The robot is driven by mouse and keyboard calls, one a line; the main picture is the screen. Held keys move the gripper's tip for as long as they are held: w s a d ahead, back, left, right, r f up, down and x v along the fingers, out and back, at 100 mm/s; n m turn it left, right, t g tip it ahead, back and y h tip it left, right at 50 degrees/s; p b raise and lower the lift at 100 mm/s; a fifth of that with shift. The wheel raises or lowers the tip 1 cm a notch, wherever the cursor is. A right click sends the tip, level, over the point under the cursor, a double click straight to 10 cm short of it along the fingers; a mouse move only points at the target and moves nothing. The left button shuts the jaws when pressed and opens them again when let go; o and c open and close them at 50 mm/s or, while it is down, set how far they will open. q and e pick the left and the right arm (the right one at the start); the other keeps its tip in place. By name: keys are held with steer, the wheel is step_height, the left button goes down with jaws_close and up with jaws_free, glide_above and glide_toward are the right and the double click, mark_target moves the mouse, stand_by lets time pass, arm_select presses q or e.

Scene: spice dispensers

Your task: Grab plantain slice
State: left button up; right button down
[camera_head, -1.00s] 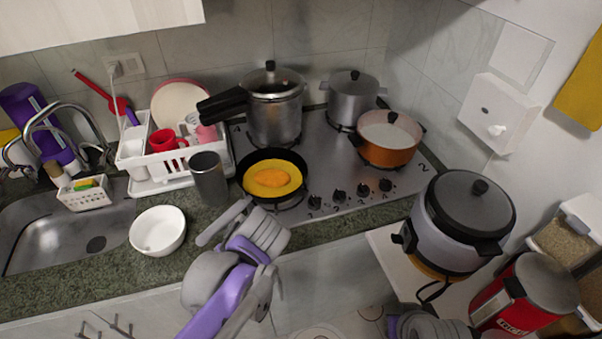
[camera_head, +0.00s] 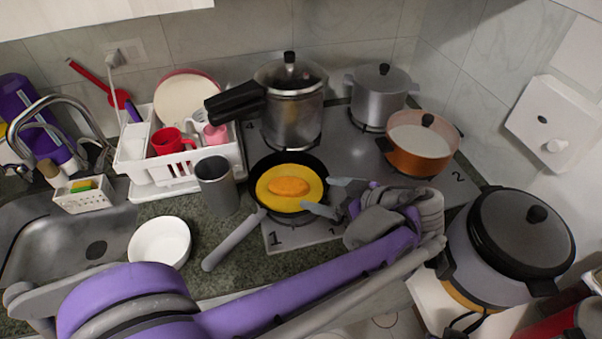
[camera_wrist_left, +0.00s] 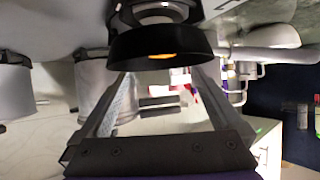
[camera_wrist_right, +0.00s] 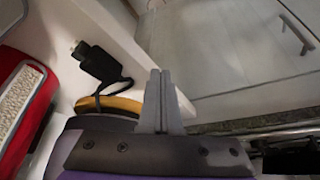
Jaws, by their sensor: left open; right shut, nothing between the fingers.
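The orange plantain slice (camera_head: 289,187) lies in yellow oil in a black frying pan (camera_head: 262,169) on the front left of the stove. A sliver of orange also shows inside the pan in the left wrist view (camera_wrist_left: 162,55). My left gripper (camera_head: 327,195) is open and empty at the right edge of the pan, its fingertips pointing left toward the slice. Its spread fingers show in the left wrist view (camera_wrist_left: 163,76), with the pan beyond them. My right gripper (camera_wrist_right: 160,74) is shut and empty in the right wrist view and out of the head view.
The pan's grey handle (camera_head: 234,240) points down-left. A pressure cooker (camera_head: 291,105) stands behind the pan, and an orange pot (camera_head: 419,150) at right. A grey cup (camera_head: 216,188) and white bowl (camera_head: 160,243) stand left. A rice cooker (camera_head: 520,235) is at far right.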

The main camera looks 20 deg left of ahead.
mark_target(289, 185)
arm_select(q)
steer(key=x, duration=0.4)
steer(key=shift+w+a+f, duration=0.1)
steer(key=shift+a, duration=0.25)
steer(key=x, duration=0.6)
steer(key=c, duration=1.1)
